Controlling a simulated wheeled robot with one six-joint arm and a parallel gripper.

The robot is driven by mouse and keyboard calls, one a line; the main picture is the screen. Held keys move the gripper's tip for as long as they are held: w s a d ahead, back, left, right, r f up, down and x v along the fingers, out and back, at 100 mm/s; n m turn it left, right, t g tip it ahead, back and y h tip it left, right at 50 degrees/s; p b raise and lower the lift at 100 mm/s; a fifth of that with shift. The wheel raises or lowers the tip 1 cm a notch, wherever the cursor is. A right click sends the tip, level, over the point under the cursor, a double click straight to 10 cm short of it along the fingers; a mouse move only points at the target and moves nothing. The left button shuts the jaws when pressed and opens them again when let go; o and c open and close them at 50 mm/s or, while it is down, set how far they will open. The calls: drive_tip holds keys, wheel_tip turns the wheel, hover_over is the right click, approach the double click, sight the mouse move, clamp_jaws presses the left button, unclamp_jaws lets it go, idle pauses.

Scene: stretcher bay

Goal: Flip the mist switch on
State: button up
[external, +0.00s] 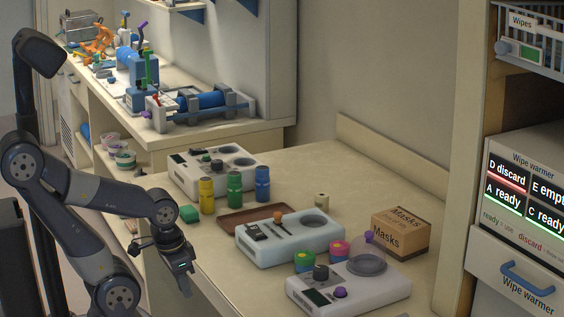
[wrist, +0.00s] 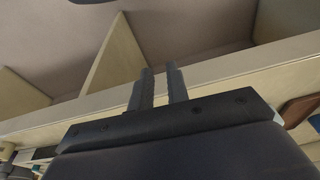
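No label reading "mist" is legible, so I cannot tell which control is the mist switch.
Yellow (external: 206,196), green (external: 234,188) and blue (external: 262,184) bottles stand before the rear device. The wrist view shows the counter edge (wrist: 225,72) and shelf space below.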

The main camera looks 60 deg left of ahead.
drive_tip(key=shift+g+y, duration=0.4)
drive_tip(key=shift+g, duration=0.1)
drive_tip(key=w+a+r, duration=0.1)
drive_tip(key=w+r, duration=0.2)
drive_tip(key=w, duration=0.1)
drive_tip(key=w+a+r+p, duration=0.1)
drive_tip(key=w+a+r, duration=0.1)
drive_tip(key=w+r, duration=0.2)
drive_tip(key=w+a+r, duration=0.2)
drive_tip(key=w+r, duration=0.2)
drive_tip(key=w, duration=0.1)
drive_tip(key=shift+w+a+p, duration=0.15)
drive_tip(key=shift+w+p, duration=0.2)
clamp_jaws()
wheel_tip(320, 180, up, 7)
drive_tip(key=g+p, duration=0.1)
drive_tip(key=p, duration=0.1)
hover_over(253, 226)
drive_tip(key=d, duration=0.3)
drive_tip(key=shift+a+f+y, duration=0.1)
drive_tip(key=shift+f+y, duration=0.05)
drive_tip(key=shift+y, duration=0.25)
drive_tip(key=f, duration=0.4)
drive_tip(key=a+f, duration=0.1)
drive_tip(key=f, duration=0.4)
drive_tip(key=a+f, duration=0.1)
drive_tip(key=f, duration=0.4)
drive_tip(key=shift+a+p, duration=0.1)
drive_tip(key=shift+p, duration=0.3)
drive_tip(key=shift+r, duration=0.1)
